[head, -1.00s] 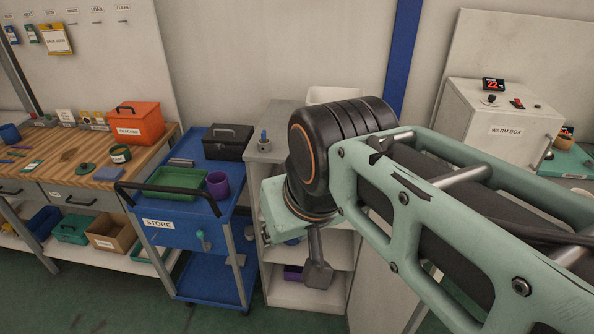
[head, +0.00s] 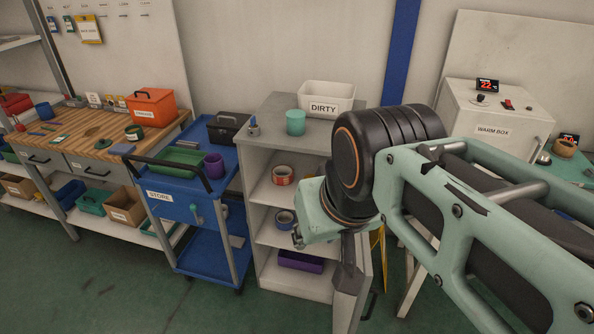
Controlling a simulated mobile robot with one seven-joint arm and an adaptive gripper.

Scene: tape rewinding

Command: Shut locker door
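The locker (head: 268,125) is a pale grey cabinet in the middle of the head view, with its front open and its shelves showing. Its door (head: 366,268) stands open at the right side, seen nearly edge-on and partly hidden by my arm.
Tape rolls (head: 283,175) and a purple bin (head: 301,262) are on the locker shelves. A white DIRTY bin (head: 326,97) and a teal cup (head: 295,122) stand on top. A blue cart (head: 188,212) is at the left; the warm box (head: 492,115) is at the right.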

